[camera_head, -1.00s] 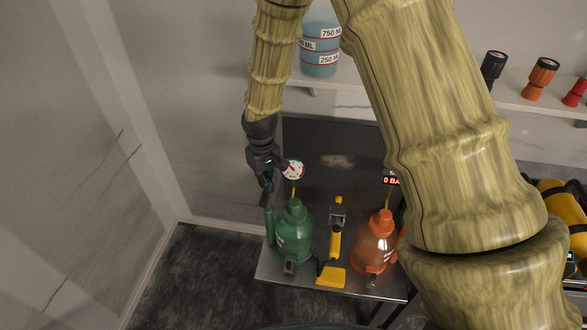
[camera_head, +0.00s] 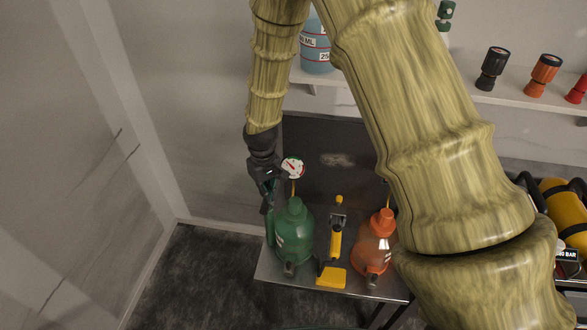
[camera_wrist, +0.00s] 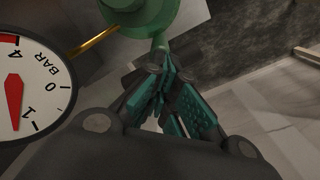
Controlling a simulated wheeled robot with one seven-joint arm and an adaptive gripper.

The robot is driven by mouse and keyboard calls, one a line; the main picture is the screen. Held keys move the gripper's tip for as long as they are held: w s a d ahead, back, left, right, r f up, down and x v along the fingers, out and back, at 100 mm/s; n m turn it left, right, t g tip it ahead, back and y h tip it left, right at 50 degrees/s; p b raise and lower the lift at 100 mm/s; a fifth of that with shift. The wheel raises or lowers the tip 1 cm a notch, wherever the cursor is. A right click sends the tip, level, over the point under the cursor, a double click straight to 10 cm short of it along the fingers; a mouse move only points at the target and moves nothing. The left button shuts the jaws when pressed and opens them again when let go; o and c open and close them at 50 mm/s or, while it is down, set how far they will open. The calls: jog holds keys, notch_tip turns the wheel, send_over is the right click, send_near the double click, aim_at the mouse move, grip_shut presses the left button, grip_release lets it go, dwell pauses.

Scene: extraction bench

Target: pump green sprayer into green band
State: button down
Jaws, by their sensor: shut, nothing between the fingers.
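The green sprayer (camera_head: 294,235) stands upright on the bench's left end; part of it shows in the wrist view (camera_wrist: 145,14). Its round white gauge (camera_head: 293,167) sits above it on a brass stem, with a red needle. In the wrist view the gauge (camera_wrist: 35,85) is cut off at the left; a red arc shows, but no green band, and I cannot tell the reading. My gripper (camera_head: 268,203) is shut and empty, pointing down at the top of the sprayer's left-side green part (camera_head: 269,228). In the wrist view my gripper's fingers (camera_wrist: 160,72) overlap a green part; contact is unclear.
An orange sprayer (camera_head: 373,250) stands to the right, with a yellow-handled tool (camera_head: 335,245) between. A shelf (camera_head: 440,92) behind holds a blue container (camera_head: 316,50) and several torch-like items. Floor (camera_head: 190,275) lies open left of the metal bench (camera_head: 330,288).

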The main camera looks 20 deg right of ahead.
jog(key=shift+f, duration=0.45)
jog(key=shift+r+p, duration=1.9)
jog(key=shift+r, duration=0.85)
notch_tip(320, 180, up, 5)
jog(key=p, duration=0.3)
jog(key=shift+p, duration=0.35)
